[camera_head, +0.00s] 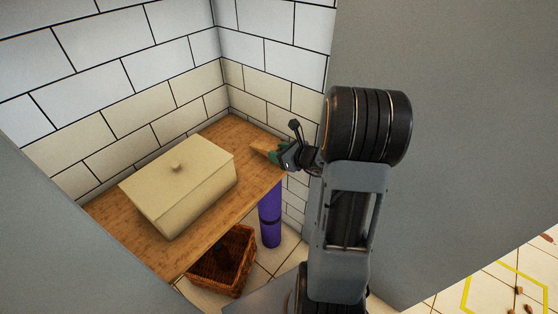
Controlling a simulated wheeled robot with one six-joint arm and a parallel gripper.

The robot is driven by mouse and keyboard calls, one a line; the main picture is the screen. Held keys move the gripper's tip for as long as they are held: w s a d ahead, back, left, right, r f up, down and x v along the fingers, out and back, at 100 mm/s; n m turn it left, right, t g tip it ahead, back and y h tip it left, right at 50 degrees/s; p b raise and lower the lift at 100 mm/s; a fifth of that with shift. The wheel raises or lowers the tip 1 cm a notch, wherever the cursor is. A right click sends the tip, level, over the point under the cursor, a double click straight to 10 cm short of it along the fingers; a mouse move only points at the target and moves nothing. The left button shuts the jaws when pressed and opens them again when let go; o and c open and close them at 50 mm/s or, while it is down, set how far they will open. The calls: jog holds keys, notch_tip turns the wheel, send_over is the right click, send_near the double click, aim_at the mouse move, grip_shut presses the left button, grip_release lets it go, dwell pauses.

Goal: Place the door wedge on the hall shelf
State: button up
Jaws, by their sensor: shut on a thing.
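The hall shelf (213,212) is a brown wooden board set in a tiled alcove. My gripper (276,155) is at the shelf's right end, near the back. It is shut on a small orange-tan piece, which I take to be the door wedge (262,147). The wedge points left over the board, with a dark green patch beside the jaws. The gripper hides part of it. I cannot tell whether the wedge touches the board or hangs just above it.
A cream lidded box (180,180) fills much of the shelf's middle and left. Bare board lies between the box and the wedge. Below are a wicker basket (222,262) and a purple cylinder (269,215). A grey wall (450,130) stands on the right.

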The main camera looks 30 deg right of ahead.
jog(key=shift+s+f+b, duration=0.1)
jog(key=shift+f+b, duration=0.3)
jog(key=shift+f, duration=1)
jog(key=shift+f, duration=0.2)
jog(key=o, duration=0.9)
